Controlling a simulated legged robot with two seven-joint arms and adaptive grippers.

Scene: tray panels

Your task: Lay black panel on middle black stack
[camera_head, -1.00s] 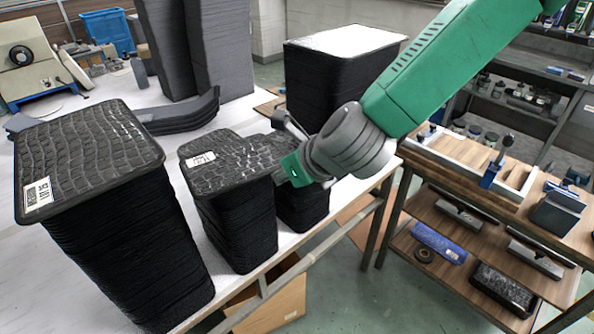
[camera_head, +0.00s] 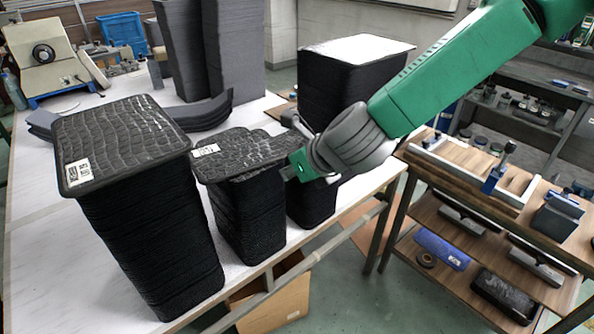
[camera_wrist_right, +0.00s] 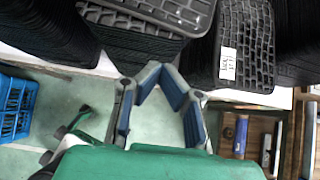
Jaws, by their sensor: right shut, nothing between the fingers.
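The middle black stack (camera_head: 247,215) stands near the table's front edge. A glossy, textured black panel with a white label (camera_head: 225,158) lies on its top. Its surface runs visually into that of a smaller black stack (camera_head: 312,205) just right and behind, so I cannot tell where one ends. My right gripper (camera_wrist_right: 157,70) is shut and empty, its blue-padded fingertips meeting in the wrist view. In the head view it is beside the right end of the middle stack's top, partly hidden by its own wrist. My left gripper is not in view.
A larger black stack with a labelled textured top (camera_head: 125,140) stands at the left. A black stack with a white top (camera_head: 355,50) stands behind my right arm. Tall grey stacks (camera_head: 230,50) are at the back. A shelf bench (camera_head: 480,170) is at the right.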

